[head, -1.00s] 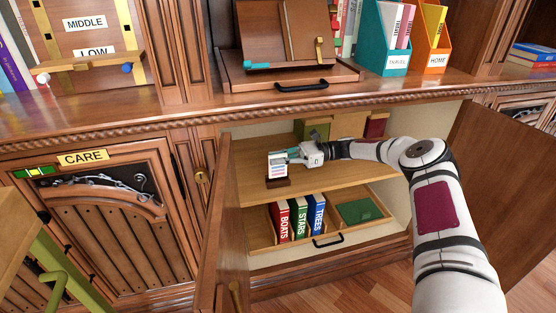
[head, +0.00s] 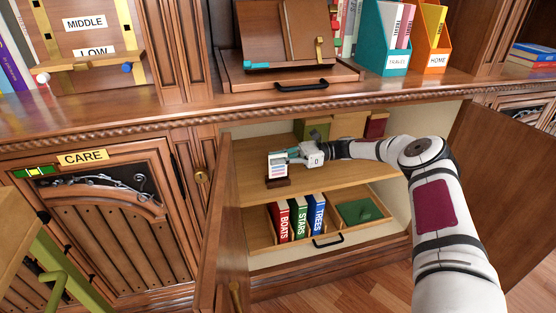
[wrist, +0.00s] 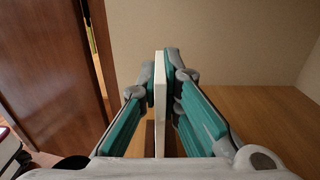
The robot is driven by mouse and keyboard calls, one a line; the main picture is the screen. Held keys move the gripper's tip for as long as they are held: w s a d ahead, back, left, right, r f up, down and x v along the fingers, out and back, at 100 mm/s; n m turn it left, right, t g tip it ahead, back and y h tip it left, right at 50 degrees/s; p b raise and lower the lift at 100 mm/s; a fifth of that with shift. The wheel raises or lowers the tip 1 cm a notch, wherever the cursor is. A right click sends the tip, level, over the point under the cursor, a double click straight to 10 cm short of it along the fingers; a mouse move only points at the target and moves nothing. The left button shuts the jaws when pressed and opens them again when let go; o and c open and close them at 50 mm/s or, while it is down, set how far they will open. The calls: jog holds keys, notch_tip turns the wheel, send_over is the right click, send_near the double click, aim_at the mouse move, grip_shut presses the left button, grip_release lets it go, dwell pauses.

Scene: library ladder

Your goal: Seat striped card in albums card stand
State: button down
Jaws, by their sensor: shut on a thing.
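The striped card (head: 277,166) is white with coloured stripes and stands upright at the brown card stand (head: 278,182) on the cupboard's upper shelf. My gripper (head: 292,155) is shut on the card from its right side. In the wrist view the card (wrist: 160,90) shows edge-on as a pale strip between the teal finger pads of my gripper (wrist: 160,70). A little of the brown stand (wrist: 149,138) shows below the card there. The card's lower edge meets the stand in the head view, but I cannot tell how deep it sits in the slot.
The cupboard's left door (head: 217,235) and right door (head: 505,190) stand open. Boxes (head: 350,124) stand at the shelf's back. Below, a drawer (head: 262,238) holds books labelled BOATS, STARS and TREES and a green item (head: 358,210). The shelf between is clear.

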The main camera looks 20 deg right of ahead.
aim_at(278, 176)
jog(key=shift+f+b, duration=1.15)
jog(key=shift+f, duration=0.55)
jog(key=c, duration=1.7)
grip_release()
jog(key=d, duration=1)
jog(key=shift+w+d, duration=0.1)
jog(key=shift+d, duration=0.9)
